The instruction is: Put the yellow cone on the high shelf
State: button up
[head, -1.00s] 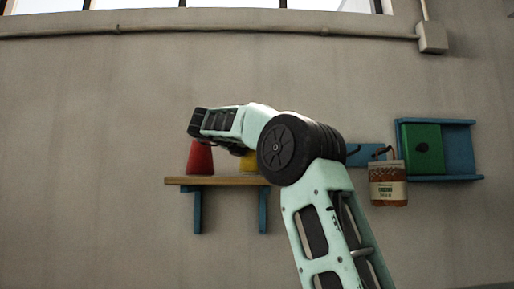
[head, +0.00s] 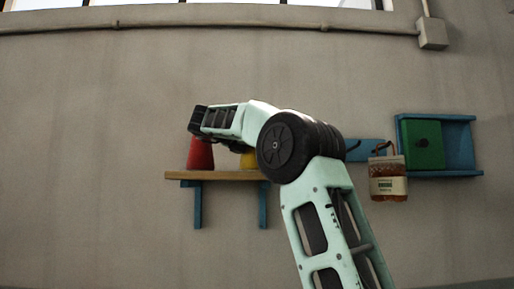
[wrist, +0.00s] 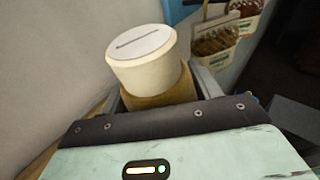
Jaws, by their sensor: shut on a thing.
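The yellow cone (head: 248,160) is at the wooden shelf (head: 218,175), mostly hidden behind my arm in the head view. My gripper is largely hidden there. In the wrist view, my gripper (wrist: 165,97) is shut on a tan-yellow body (wrist: 160,92) with a wide cream end that bears a dark slot. I take this to be the yellow cone. Its lower part is hidden by the gripper. In the head view its base looks level with the shelf top, but contact cannot be told.
A red cone (head: 201,154) stands on the shelf's left part, close to my wrist. Right of my arm, a labelled sack (head: 388,187) hangs from a blue rail (head: 365,151). A blue wall unit (head: 460,148) with a green block (head: 423,144) is farther right. Bare wall lies left.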

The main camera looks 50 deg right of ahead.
jog(key=shift+f, duration=0.1)
jog(key=o, duration=1.1)
jog(key=shift+o, duration=0.2)
jog(key=shift+a, duration=0.1)
jog(key=shift+a, duration=0.25)
jog(key=b+v, duration=0.3)
jog(key=v, duration=1.3)
jog(key=shift+a+r, duration=0.25)
jog(key=shift+a, duration=0.05)
